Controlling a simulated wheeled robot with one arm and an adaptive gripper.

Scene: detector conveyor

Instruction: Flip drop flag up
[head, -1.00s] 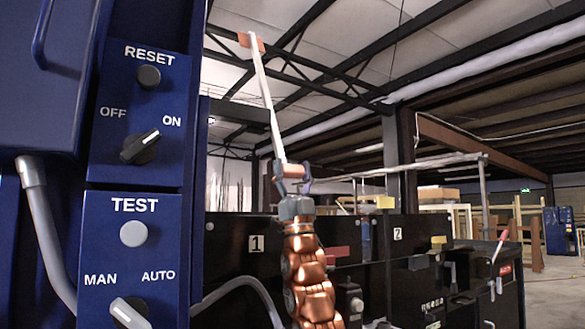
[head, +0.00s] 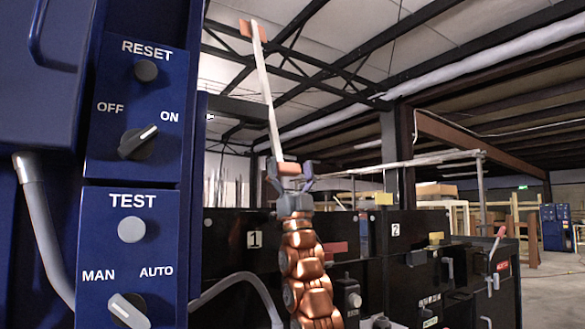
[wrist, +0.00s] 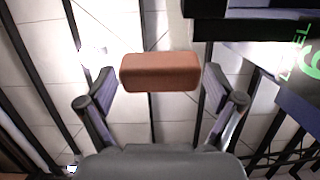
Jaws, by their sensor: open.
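A drop flag arm, a thin white bar (head: 268,100), rises steeply and leans left, with a red-brown piece (head: 252,31) at its top. A red-brown block (head: 289,168) is at the bar's lower end, just at my gripper (head: 290,174). In the wrist view, the block (wrist: 160,72) lies crosswise between the tips of my open gripper (wrist: 159,92), with gaps on both sides. The bar is not distinct in the wrist view.
A blue control panel (head: 128,180) with RESET and TEST buttons and knobs stands close on the left. Black conveyor cabinets (head: 330,225) marked 1 and 2 stand behind my arm. A lever with a red handle (head: 498,240) is at the right.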

